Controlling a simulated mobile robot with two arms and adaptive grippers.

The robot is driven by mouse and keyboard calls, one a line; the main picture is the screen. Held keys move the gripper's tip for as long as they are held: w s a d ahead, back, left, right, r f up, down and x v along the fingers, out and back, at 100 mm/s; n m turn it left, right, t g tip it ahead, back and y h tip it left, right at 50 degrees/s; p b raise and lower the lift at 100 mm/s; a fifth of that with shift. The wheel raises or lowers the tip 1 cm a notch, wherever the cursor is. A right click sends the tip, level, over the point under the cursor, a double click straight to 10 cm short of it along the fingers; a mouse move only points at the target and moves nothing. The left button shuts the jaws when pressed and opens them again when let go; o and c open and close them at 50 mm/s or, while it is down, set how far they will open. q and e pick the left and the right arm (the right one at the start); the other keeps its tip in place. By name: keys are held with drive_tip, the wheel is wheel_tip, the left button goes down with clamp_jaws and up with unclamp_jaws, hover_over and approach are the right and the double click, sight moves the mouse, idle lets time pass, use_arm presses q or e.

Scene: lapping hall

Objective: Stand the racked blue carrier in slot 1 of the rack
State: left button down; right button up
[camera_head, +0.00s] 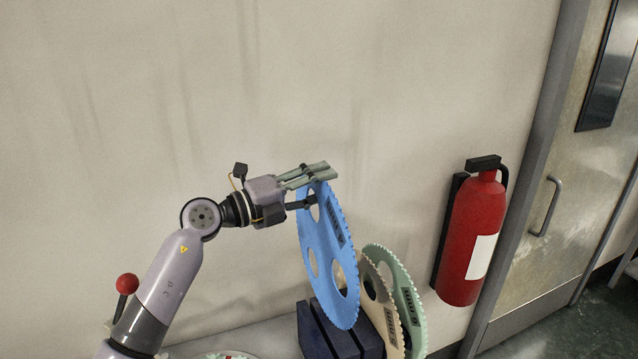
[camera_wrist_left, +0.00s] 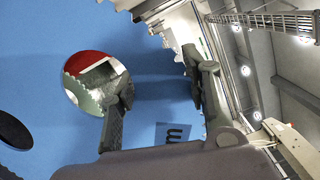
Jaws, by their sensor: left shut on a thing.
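The blue carrier (camera_head: 325,245) is a thin toothed disc with round holes and a dark label. My left gripper (camera_head: 318,186) is shut on its upper rim. The disc hangs nearly upright, slightly tilted, with its lower edge in front of the dark blue rack (camera_head: 315,335). I cannot tell whether that edge is above the rack or in a slot. In the left wrist view the blue carrier (camera_wrist_left: 45,60) fills the left side, with one finger through a hole. A cream carrier (camera_head: 378,295) and a pale green carrier (camera_head: 398,280) stand at the rack's right. Slot numbers are not visible.
A light table top (camera_head: 270,335) bears the rack, and part of a pale green toothed disc (camera_head: 225,356) shows at the bottom edge. A red fire extinguisher (camera_head: 472,235) hangs on the wall right of the rack, beside a metal door (camera_head: 560,190).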

sight(318, 225)
use_arm(q)
drive_tip(key=shift+r, duration=0.1)
drive_tip(key=shift+r+p, duration=0.15)
drive_tip(key=shift+p, duration=0.55)
wheel_tip(318, 225, down, 4)
drive_tip(key=b, duration=0.2)
drive_tip(key=shift+b, duration=0.3)
drive_tip(key=shift+f+b, duration=0.55)
drive_tip(key=shift+f, duration=0.5)
drive_tip(key=shift+n+p, duration=0.3)
drive_tip(key=shift+p, duration=0.2)
drive_tip(key=shift+s, duration=0.1)
